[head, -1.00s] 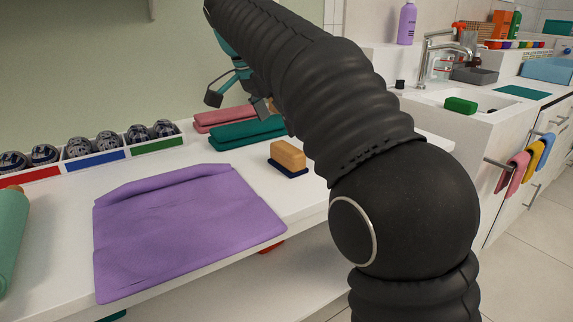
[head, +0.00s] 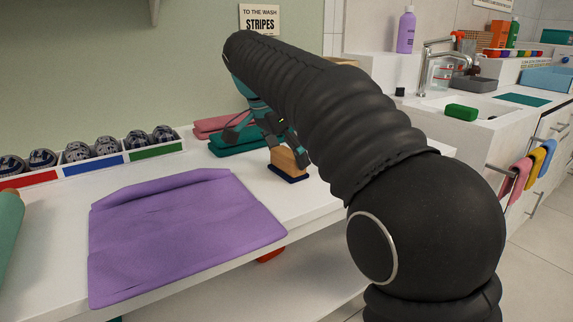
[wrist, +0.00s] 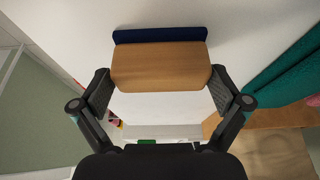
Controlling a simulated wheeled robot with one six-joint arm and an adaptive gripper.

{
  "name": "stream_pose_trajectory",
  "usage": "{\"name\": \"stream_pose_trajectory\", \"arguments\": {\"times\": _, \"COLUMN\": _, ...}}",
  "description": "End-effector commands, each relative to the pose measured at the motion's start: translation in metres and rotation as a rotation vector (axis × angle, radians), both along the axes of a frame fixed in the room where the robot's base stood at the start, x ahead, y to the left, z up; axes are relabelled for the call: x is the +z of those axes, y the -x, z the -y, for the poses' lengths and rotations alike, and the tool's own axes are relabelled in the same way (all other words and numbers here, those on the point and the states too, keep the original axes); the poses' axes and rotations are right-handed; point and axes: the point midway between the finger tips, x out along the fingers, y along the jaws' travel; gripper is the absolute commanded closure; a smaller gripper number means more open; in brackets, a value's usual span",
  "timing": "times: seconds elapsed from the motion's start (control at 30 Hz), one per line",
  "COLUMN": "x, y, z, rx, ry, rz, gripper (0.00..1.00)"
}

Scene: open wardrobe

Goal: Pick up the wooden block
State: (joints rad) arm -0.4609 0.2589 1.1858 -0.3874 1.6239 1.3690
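The wooden block (head: 288,164) stands on the white table, with a dark blue layer at its bottom. In the wrist view the block (wrist: 160,66) is in the upper middle, and its dark blue edge (wrist: 160,34) shows behind it. My gripper (head: 268,139) is at the block's upper part in the head view, partly covering it. In the wrist view my gripper (wrist: 160,85) has its fingers spread wide, one at each side of the block, with the tips close to its ends. I cannot tell whether the pads touch it.
Green folded cloth (head: 238,140) and pink folded cloth (head: 215,127) lie just behind the block. A purple cloth (head: 185,232) is spread on the table (head: 300,208) to the left. A white divided box (head: 90,162) with several rolled items stands at the back left.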

Motion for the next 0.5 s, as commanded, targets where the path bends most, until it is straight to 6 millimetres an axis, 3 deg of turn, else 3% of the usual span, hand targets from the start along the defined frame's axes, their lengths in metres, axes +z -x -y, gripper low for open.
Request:
{"name": "stream_pose_trajectory", "arguments": {"times": 0.03, "x": 0.0001, "y": 0.0000, "z": 0.0000, "rx": 0.000, "ry": 0.000, "rz": 0.000, "gripper": 0.18}}
{"name": "stream_pose_trajectory", "arguments": {"times": 0.17, "x": 0.0001, "y": 0.0000, "z": 0.0000, "rx": 0.000, "ry": 0.000, "rz": 0.000, "gripper": 0.47}}
{"name": "stream_pose_trajectory", "arguments": {"times": 0.5, "x": 0.0041, "y": -0.0001, "z": -0.0002, "rx": -0.001, "ry": -0.001, "rz": 0.001, "gripper": 0.47}}
